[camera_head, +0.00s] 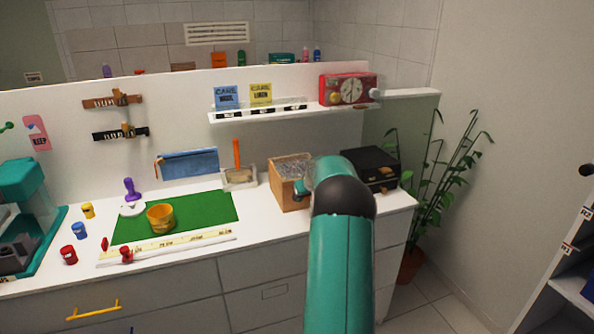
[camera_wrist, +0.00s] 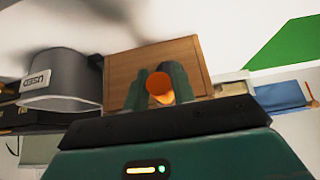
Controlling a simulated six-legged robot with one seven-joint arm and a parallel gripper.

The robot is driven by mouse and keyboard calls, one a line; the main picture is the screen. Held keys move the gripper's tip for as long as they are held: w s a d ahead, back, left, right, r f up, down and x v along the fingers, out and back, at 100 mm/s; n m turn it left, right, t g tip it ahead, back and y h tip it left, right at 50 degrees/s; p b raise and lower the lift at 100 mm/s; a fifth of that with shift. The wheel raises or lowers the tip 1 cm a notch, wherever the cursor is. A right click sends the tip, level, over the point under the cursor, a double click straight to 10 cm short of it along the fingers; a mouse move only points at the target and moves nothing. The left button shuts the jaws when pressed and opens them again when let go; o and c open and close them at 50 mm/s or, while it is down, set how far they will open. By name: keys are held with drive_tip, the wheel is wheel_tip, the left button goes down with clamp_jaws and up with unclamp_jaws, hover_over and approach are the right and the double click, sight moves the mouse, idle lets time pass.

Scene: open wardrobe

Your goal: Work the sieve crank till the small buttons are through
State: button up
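The sieve looks like a wooden box (camera_head: 288,193) with a grey mesh-like top (camera_head: 293,166), standing on the white counter at its right part. Its wooden face (camera_wrist: 120,72) also fills the middle of the wrist view. An orange crank knob (camera_wrist: 160,88) stands out in front of that face. My gripper (camera_wrist: 162,84) has its two dark green fingers close on both sides of the knob and looks shut on it. In the head view my arm hides the fingers, the knob and the box's right side. I cannot make out any single buttons.
A grey container marked USED (camera_wrist: 62,82) is close beside the sieve in the wrist view. A black box (camera_head: 371,165) stands right of the sieve. A small tray (camera_head: 240,180) and a green mat (camera_head: 195,215) with a yellow cup (camera_head: 160,218) lie to the left.

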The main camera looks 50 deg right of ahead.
drive_tip(key=shift+s+d, duration=0.3)
drive_tip(key=shift+d, duration=0.1)
drive_tip(key=w+a, duration=0.1)
drive_tip(key=a, duration=0.2)
drive_tip(key=w+a, duration=0.1)
drive_tip(key=shift+w+a, duration=0.15)
drive_tip(key=shift+w, duration=0.15)
drive_tip(key=shift+s+d, duration=0.4)
drive_tip(key=shift+d, duration=0.3)
drive_tip(key=shift+s+d, duration=0.45)
drive_tip(key=shift+d, duration=0.3)
drive_tip(key=shift+s+d, duration=0.4)
drive_tip(key=shift+d, duration=0.3)
